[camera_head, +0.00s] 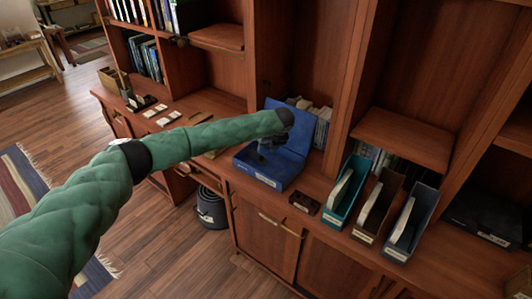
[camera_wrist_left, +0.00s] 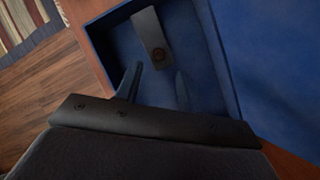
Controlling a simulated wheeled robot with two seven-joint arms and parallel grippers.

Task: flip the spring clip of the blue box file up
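The blue box file (camera_head: 262,178) lies open on the wooden counter, its lid raised at the back right. It also fills much of the left wrist view (camera_wrist_left: 205,50). The spring clip (camera_wrist_left: 151,32) is a dark flat strip with a round brownish stud near its near end, inside the box. Whether it lies flat or is raised I cannot tell. My left gripper (camera_head: 257,156) is down at the box. In the left wrist view its two fingers (camera_wrist_left: 157,75) are apart, with the clip's near end just beyond the gap. My right gripper is not in view.
Upright teal (camera_head: 343,195), brown (camera_head: 377,208) and grey (camera_head: 409,225) magazine files stand right of the box. Books stand behind the lid (camera_head: 322,125). White cards (camera_head: 163,121) lie on the counter at left.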

